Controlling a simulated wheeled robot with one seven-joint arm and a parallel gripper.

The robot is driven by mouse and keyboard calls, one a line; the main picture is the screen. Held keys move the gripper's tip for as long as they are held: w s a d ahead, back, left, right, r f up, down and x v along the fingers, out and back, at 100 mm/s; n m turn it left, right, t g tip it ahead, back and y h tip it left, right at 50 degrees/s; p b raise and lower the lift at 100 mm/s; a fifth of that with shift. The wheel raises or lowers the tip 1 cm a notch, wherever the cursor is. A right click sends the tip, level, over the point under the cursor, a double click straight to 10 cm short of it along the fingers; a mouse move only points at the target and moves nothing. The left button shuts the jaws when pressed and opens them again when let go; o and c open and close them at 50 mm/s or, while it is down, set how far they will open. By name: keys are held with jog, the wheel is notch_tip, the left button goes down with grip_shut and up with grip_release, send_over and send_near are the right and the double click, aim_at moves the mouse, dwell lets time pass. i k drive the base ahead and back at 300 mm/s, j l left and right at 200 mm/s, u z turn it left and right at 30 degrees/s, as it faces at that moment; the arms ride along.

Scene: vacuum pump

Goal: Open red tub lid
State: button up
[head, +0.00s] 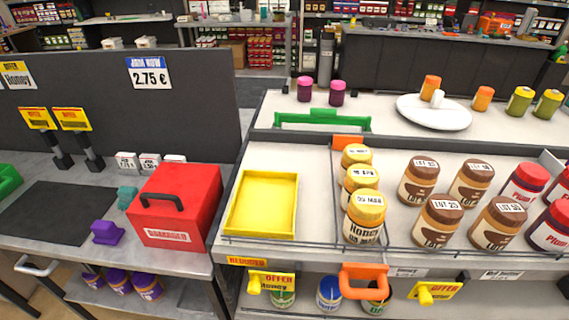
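The red tub (172,225) stands on the grey counter at the left, just beside the shelf unit. A white label reading "DAMAGED" is on its front. Its red lid (195,185) is down on top and looks closed. A black handle (160,198) sits on the lid toward its left side. My gripper is not in view.
A yellow tray (262,231) lies empty on the shelf right of the tub, with honey jars (364,218) beyond it. A purple object (107,232) and a teal object (127,197) sit left of the tub. A dark mat (62,212) lies farther left.

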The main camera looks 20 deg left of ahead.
aim_at(174, 190)
jog(key=u, duration=1.75)
jog(key=j+u, duration=0.1)
jog(key=u, duration=0.25)
jog(key=j+u, duration=0.1)
jog(key=u, duration=0.2)
jog(key=i+u, duration=0.1)
jog(key=u, duration=0.25)
